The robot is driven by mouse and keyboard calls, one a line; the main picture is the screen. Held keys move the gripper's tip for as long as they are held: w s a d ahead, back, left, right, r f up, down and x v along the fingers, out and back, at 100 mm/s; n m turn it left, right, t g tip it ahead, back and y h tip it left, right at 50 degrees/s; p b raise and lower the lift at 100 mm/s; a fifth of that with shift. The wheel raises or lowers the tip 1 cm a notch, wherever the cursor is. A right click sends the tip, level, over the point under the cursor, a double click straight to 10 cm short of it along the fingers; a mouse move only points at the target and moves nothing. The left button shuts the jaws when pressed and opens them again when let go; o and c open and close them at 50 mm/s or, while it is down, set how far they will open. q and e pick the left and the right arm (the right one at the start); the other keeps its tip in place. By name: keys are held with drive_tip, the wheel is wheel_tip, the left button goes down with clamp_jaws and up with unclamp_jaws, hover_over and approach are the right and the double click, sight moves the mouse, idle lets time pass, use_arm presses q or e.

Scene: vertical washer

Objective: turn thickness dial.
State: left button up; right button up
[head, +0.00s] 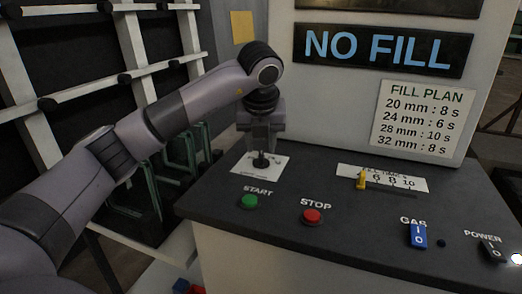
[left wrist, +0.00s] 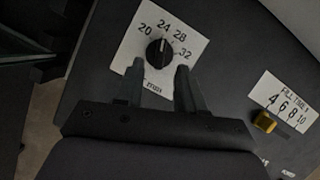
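The thickness dial (left wrist: 159,52) is a round black knob on a white plate (left wrist: 133,42) marked 20, 24, 28, 32 mm. Its white pointer line appears to face the 24 mark. In the head view the dial (head: 260,162) stands on the dark panel top at the left. My left gripper (head: 262,140) points down just over it. In the left wrist view the two fingers of the left gripper (left wrist: 159,68) are apart, with the knob at the gap just beyond their tips. I cannot tell whether they touch it. My right gripper is not in view.
A yellow fill-time slider (head: 361,180) stands right of the dial. The green START button (head: 249,202), red STOP button (head: 312,216), blue GAS switch (head: 418,236) and black POWER switch (head: 491,250) sit on the panel. A dark rack (head: 85,95) stands left.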

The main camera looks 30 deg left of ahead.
use_arm(q)
drive_tip(key=shift+v, duration=1.85)
drive_tip(key=shift+f, duration=0.1)
